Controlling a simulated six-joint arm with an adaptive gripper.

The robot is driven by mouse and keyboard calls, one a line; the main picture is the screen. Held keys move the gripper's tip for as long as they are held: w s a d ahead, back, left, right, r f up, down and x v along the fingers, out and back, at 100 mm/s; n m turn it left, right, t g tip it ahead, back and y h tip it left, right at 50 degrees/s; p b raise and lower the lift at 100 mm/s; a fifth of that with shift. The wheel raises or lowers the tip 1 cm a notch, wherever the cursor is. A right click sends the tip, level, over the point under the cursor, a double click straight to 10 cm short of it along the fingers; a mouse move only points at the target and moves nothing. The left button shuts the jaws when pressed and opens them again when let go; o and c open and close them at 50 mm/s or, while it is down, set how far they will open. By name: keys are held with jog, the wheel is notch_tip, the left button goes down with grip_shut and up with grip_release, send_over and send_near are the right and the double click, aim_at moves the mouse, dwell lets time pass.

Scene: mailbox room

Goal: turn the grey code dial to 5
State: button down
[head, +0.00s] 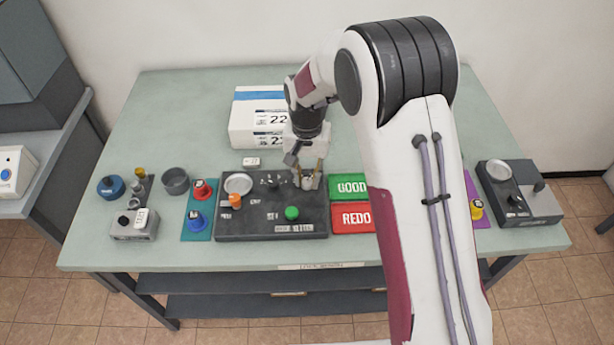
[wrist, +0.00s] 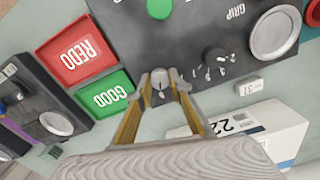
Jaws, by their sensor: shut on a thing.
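The grey code dial (wrist: 160,76) is a small round knob at the edge of the dark panel (wrist: 185,25), near the red and green trays. My gripper (wrist: 161,88) is shut on it, with one finger on each side. In the head view my gripper (head: 308,178) points down at the panel's back right corner, and the dial is mostly hidden between the fingers. A small mark shows beside the dial in the wrist view, too small to read, so I cannot tell its setting.
A black knob (wrist: 215,57) with marks around it sits beside the dial. The panel also carries a green button (head: 292,213), an orange knob (head: 235,200) and a round metal dish (head: 238,184). The GOOD tray (head: 350,187) and REDO tray (head: 352,218) adjoin it. A white parcel (head: 245,123) lies behind.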

aim_at(307, 181)
jog(key=c, duration=1.8)
grip_release()
jog(key=shift+r, duration=3.75)
jog(key=shift+n, duration=0.3)
